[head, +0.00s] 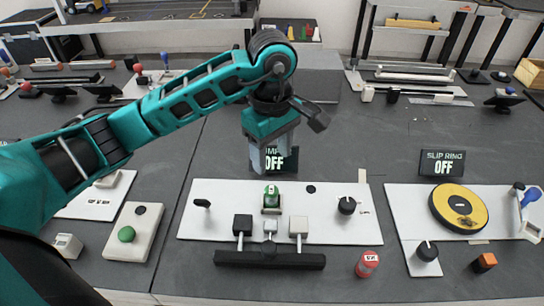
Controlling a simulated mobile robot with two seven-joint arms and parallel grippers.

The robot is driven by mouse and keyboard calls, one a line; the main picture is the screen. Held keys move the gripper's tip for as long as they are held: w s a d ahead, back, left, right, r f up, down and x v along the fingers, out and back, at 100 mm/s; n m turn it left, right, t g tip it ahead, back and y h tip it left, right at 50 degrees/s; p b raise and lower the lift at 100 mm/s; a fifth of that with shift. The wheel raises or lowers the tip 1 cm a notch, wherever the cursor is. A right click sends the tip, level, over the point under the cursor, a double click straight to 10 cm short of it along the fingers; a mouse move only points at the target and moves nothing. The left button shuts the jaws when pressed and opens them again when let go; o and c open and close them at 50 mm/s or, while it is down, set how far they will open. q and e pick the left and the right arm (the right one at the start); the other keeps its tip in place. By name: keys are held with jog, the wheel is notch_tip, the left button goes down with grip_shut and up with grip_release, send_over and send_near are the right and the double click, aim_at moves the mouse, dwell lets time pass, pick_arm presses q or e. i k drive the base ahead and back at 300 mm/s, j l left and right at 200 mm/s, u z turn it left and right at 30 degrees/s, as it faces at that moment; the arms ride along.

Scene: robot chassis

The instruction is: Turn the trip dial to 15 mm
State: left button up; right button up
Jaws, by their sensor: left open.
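A black round dial (346,205) with a pale pointer mark sits at the right end of the middle white panel (225,226). A second black knob (427,251) sits on the right-hand white board. No readable label tells me which one is the trip dial, and no mm scale can be read. My left gripper (271,160) hangs open and empty, fingers down, above and behind the middle panel, up and to the left of the first dial. It partly hides a display (282,163) reading OFF. My right gripper is not in view.
A red cylinder (367,264) stands in front. A yellow disc (459,208) and a SLIP RING display (442,162) are at the right.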

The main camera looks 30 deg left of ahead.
aim_at(347, 205)
jog(key=k, duration=1)
